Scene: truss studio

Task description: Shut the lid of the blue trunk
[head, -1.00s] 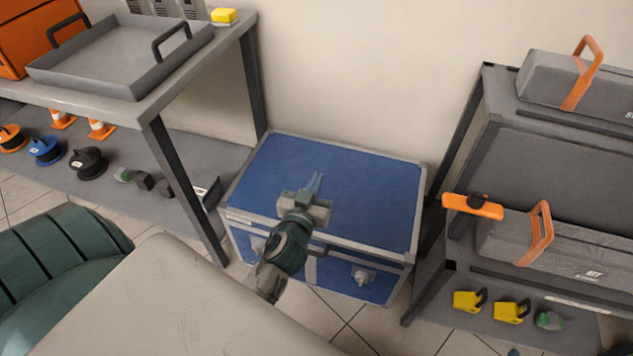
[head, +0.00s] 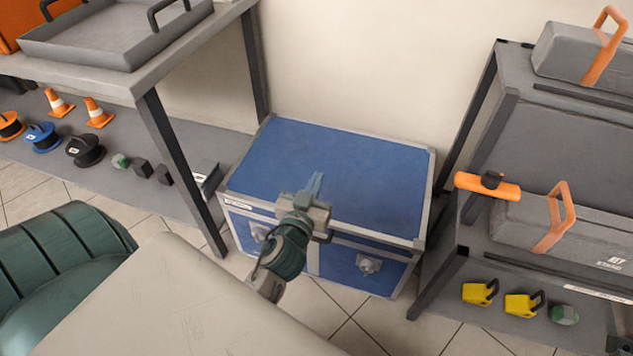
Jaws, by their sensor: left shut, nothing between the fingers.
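The blue trunk (head: 340,258) stands on the tiled floor against the wall, with grey metal edging and latches on its front. Its lid (head: 350,165) lies flat on top and looks closed, with no clear gap along the front seam; my arm hides part of that seam. My left gripper (head: 315,183) is shut and empty, over the front part of the lid in the picture. Whether its fingertips touch the lid I cannot tell. My right gripper is not in view.
A grey shelf (head: 150,75) with a tray (head: 100,40), cones and cable reels stands at the left. A second rack (head: 485,130) with grey cases, an orange-handled item (head: 488,186) and yellow items stands close at the right. Floor shows in front of the trunk.

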